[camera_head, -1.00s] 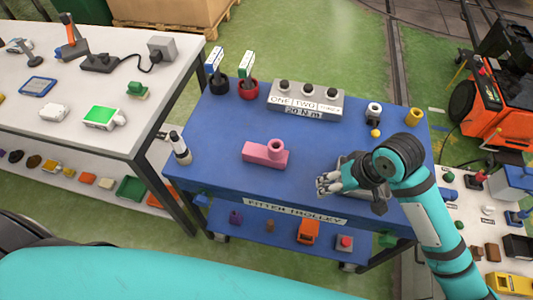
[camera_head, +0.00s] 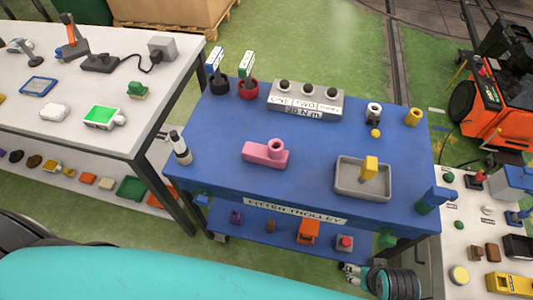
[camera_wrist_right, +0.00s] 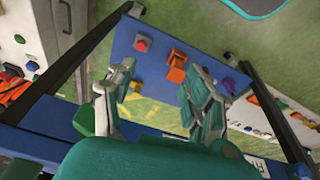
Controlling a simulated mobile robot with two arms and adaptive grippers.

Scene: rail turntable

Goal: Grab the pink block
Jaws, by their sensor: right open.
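The pink block (camera_head: 266,154) lies on the blue top of the fitter trolley (camera_head: 215,135), left of its middle. It has a flat base with a round hollow stub on top. My right gripper (camera_head: 352,272) is low at the front of the trolley, below the top's front edge and well away from the pink block. In the right wrist view its two fingers (camera_wrist_right: 158,100) are spread with nothing between them, facing the lower shelf. The pink block does not show in that view. My left gripper is out of view.
A grey tray (camera_head: 345,187) holding a yellow piece stands right of the pink block. A grey box with several knobs (camera_head: 305,101) is behind it, and a dark-and-white bottle (camera_head: 180,148) is at the left edge. The lower shelf holds an orange part (camera_head: 307,231) and a red button (camera_head: 344,243).

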